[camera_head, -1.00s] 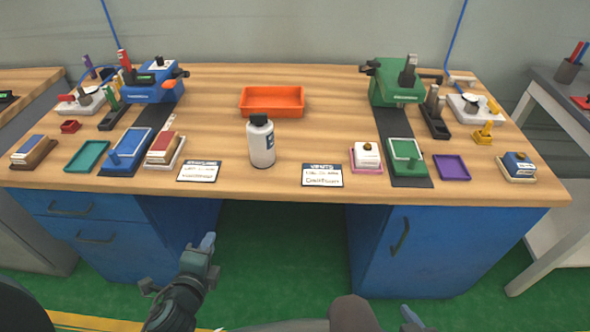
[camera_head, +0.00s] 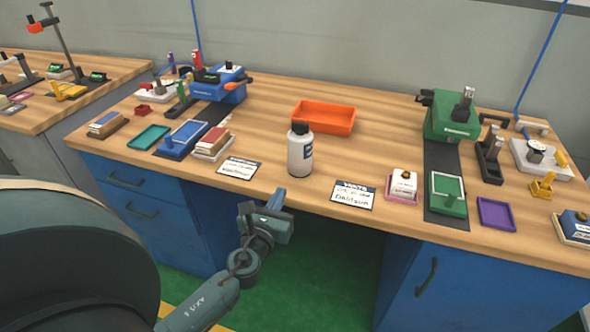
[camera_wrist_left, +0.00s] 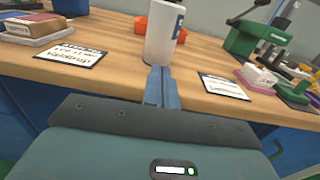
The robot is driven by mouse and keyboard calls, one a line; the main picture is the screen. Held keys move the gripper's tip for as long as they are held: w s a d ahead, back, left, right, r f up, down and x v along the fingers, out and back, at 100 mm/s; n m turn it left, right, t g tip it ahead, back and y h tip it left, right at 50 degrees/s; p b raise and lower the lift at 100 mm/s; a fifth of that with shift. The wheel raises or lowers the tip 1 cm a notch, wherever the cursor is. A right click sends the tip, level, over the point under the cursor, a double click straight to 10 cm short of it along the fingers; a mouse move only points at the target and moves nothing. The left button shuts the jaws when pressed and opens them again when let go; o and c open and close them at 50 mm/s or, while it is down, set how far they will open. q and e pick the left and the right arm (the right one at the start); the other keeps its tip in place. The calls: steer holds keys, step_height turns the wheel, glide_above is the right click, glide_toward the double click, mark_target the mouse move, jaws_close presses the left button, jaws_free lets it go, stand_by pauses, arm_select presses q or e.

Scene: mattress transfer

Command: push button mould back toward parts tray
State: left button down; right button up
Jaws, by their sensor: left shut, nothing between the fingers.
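A blue mould-like block with an upright peg (camera_head: 181,139) lies on the dark strip before the blue press (camera_head: 218,84). A similar green one (camera_head: 447,193) lies on the strip before the green press (camera_head: 451,117). I cannot tell which is the button mould. An orange tray (camera_head: 323,117) is at the back middle; small teal (camera_head: 149,137) and purple (camera_head: 496,213) trays lie near the moulds. My left gripper (camera_head: 276,198) is shut and empty just off the table's front edge, below the white bottle. Its closed fingers show in the left wrist view (camera_wrist_left: 161,75). My right gripper is out of view.
The white bottle (camera_head: 300,155) with a black cap stands upright near the front edge, between two label cards (camera_head: 240,168) (camera_head: 354,195). Stacked card holders (camera_head: 213,143) (camera_head: 402,186) flank them. Bare wood lies around the orange tray. Another bench (camera_head: 112,70) is at left.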

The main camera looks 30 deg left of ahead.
mark_target(296, 163)
arm_select(q)
steer(key=x, duration=0.9)
steer(key=shift+w, duration=0.25)
steer(key=shift+w+a, duration=0.15)
steer(key=shift+w, duration=0.25)
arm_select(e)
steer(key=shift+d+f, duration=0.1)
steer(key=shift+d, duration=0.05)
